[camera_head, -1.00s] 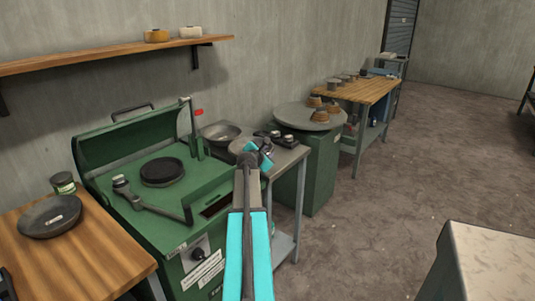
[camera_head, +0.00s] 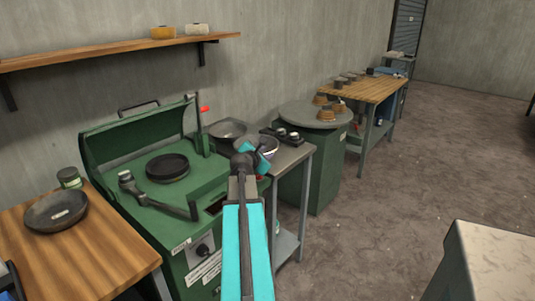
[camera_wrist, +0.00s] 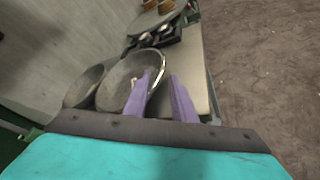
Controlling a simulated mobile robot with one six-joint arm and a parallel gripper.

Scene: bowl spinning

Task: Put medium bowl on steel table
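A grey metal bowl (camera_head: 269,145), likely the medium bowl, is at my gripper over the steel table (camera_head: 293,157), and appears to rest on it. In the wrist view the bowl (camera_wrist: 118,84) has its bright rim between my two purple fingers. My gripper (camera_wrist: 162,78) is open, with a gap between the fingers; the left finger is inside the bowl and the right one outside. In the head view my gripper (camera_head: 262,155) hides part of this bowl. A second, wider bowl (camera_head: 228,129) sits behind it, and shows in the wrist view (camera_wrist: 82,86) at the left.
A green machine (camera_head: 135,190) with a dark round plate stands left of the steel table. Dark hardware (camera_head: 290,135) lies on the table's back right. A wooden table (camera_head: 100,245) with a dark bowl (camera_head: 55,211) is at left.

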